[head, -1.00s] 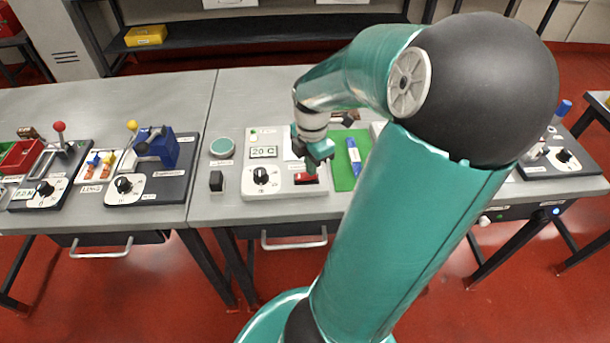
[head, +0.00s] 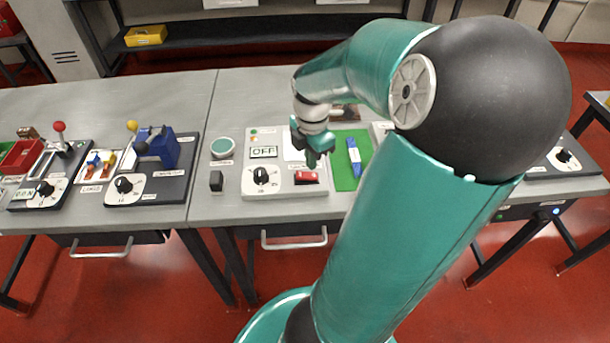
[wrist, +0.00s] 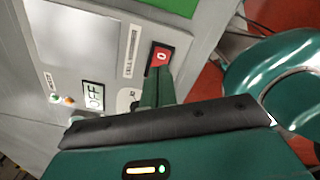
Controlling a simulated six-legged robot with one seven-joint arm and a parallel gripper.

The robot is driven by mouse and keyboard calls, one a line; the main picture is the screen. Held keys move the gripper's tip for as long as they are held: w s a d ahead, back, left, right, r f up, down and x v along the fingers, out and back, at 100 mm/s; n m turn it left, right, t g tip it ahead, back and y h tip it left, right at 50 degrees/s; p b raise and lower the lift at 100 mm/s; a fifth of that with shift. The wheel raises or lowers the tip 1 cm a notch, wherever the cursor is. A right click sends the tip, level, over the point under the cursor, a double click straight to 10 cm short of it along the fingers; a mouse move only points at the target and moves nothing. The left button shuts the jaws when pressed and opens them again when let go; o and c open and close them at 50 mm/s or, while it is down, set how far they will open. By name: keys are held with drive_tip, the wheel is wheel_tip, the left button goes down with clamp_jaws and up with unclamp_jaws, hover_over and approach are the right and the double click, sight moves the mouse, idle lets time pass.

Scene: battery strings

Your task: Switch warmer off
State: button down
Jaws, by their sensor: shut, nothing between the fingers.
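The warmer (head: 278,187) is a pale panel on the middle bench, with a black knob (head: 261,176) and a red rocker switch (head: 306,177). Its display (head: 264,152) reads OFF, and the display also shows in the wrist view (wrist: 93,95). An orange lamp shows at its upper left. In the wrist view the red switch (wrist: 160,58) shows a white 0 mark. My gripper (head: 312,164) is shut and empty, just above and behind the switch in the head view. In the wrist view its fingers (wrist: 158,82) overlap the switch's edge, and contact cannot be told.
A green mat (head: 345,178) with a blue marker-like item (head: 354,155) lies to the right. A black block (head: 216,181) and a round teal pad (head: 222,147) lie left. A blue clamp device (head: 158,147) stands farther left.

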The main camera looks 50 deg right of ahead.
sight(311, 175)
wheel_tip(311, 175, up, 4)
drive_tip(key=shift+r, duration=0.1)
idle(0.4)
idle(0.5)
drive_tip(key=a+r+m+t, duration=0.2)
drive_tip(key=a+r+m, duration=0.1)
drive_tip(key=a, duration=0.7)
drive_tip(key=w+a+r+m+t, duration=0.1)
drive_tip(key=a+r+m, duration=0.2)
drive_tip(key=a+m, duration=0.3)
drive_tip(key=w+a+r+m+t, duration=0.1)
drive_tip(key=a+m, duration=0.4)
drive_tip(key=a, duration=0.9)
drive_tip(key=shift+a+r+t, duration=0.25)
drive_tip(key=shift+r+t, duration=0.55)
drive_tip(key=shift+r, duration=0.1)
drive_tip(key=shift+d, duration=0.15)
